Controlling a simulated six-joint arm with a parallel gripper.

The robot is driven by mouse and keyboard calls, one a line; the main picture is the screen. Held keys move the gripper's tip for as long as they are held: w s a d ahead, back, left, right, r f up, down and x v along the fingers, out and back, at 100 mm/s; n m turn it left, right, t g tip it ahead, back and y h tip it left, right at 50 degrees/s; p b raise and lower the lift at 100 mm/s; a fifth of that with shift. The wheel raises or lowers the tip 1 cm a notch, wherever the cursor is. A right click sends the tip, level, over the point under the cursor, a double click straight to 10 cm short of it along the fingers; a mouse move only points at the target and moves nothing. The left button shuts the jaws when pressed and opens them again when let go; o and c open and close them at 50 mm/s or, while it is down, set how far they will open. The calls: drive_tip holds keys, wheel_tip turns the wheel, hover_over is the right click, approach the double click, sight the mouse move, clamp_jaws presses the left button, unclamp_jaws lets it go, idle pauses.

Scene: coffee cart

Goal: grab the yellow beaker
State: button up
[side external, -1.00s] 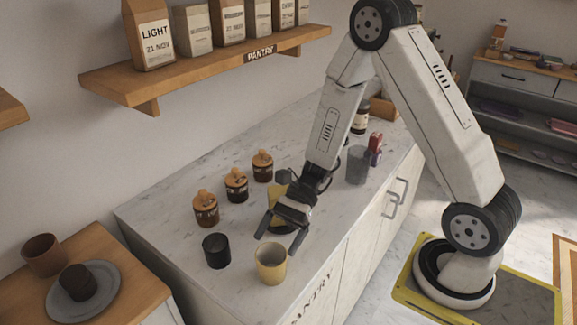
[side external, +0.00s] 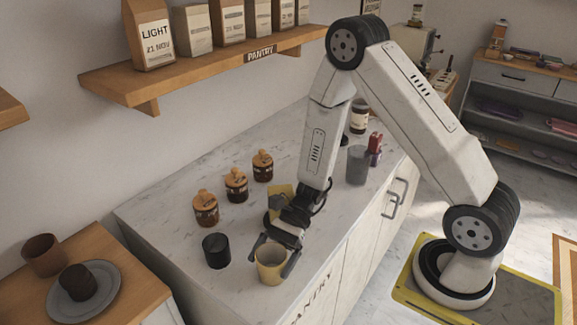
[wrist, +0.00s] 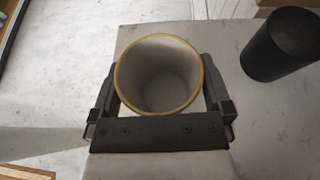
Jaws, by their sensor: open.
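The yellow beaker (side external: 271,267) stands upright near the front edge of the marble counter in the side view. In the wrist view I look down into the open mouth of the beaker (wrist: 160,80), which has a yellow rim and a pale, empty-looking inside. My gripper (side external: 272,261) is open, with one finger on each side of the beaker. In the wrist view the fingers of my gripper (wrist: 162,110) flank the beaker's lower part in the picture. I cannot tell whether either finger touches it.
A black cup (side external: 216,251) stands close by, left of the beaker; the wrist view shows a dark cylinder (wrist: 283,45) at the upper right. Several wooden-lidded jars (side external: 236,185) line the counter near the wall. A grey tumbler (side external: 357,165) stands farther back.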

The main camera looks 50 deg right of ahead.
idle(0.5)
drive_tip(key=c, duration=1)
drive_tip(key=shift+r, duration=0.2)
wheel_tip(320, 180, up, 10)
drive_tip(key=shift+f, duration=0.2)
idle(0.5)
